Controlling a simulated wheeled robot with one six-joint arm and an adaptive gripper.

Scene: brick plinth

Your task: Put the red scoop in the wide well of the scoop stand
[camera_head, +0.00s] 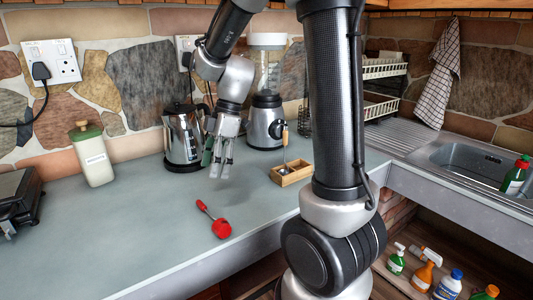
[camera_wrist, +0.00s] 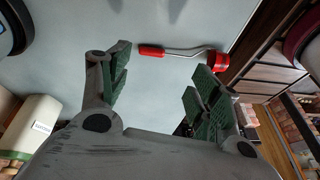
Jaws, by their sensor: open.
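The red scoop (camera_head: 221,228) lies on the grey worktop, its red handle pointing back and left, its red cup toward the front edge. In the wrist view the scoop (camera_wrist: 217,60) lies beyond the fingertips, its metal shank between handle and cup. My gripper (camera_head: 220,174) is open and empty above the worktop, behind the scoop and apart from it; it also shows in the wrist view (camera_wrist: 160,75). The wooden scoop stand (camera_head: 294,178) is to the right of the gripper. A wooden-handled tool (camera_head: 285,134) stands upright in it. Its wells are too small to tell apart.
A steel kettle (camera_head: 183,140) stands close behind my gripper, and a blender (camera_head: 265,122) stands behind the stand. A green-lidded canister (camera_head: 91,155) is at the left. My arm column passes just right of the stand. The worktop around the scoop is clear.

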